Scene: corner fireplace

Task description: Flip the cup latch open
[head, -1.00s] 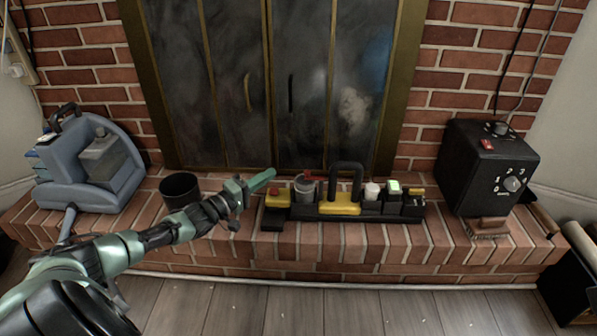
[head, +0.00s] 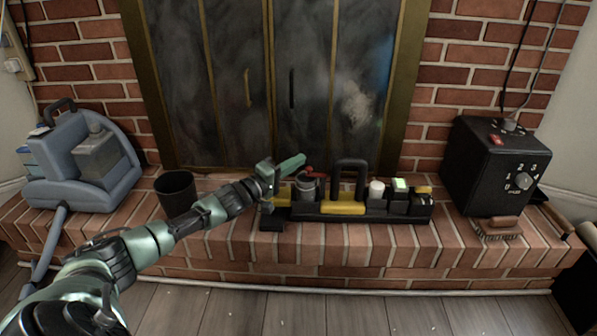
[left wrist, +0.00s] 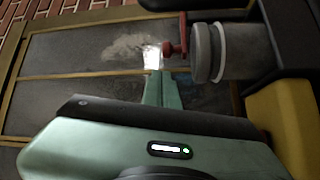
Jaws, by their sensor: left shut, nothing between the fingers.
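A grey cup (head: 306,189) stands in the black-and-yellow caddy (head: 350,216) on the brick hearth. A red latch part (head: 312,173) sits at the cup's top; in the left wrist view the red latch (left wrist: 175,49) projects from the grey cup (left wrist: 205,53). My left gripper (head: 294,162) is shut and empty, with its green fingers just left of and above the cup. In the left wrist view its fingertips (left wrist: 160,82) are close beside the red latch; I cannot tell whether they touch.
A black handle (head: 349,170) rises right of the cup. A dark bucket (head: 176,192) and a blue-grey machine (head: 85,170) stand left. A black control box (head: 492,168) and a brush (head: 496,228) are right. Glass fireplace doors (head: 285,80) stand behind.

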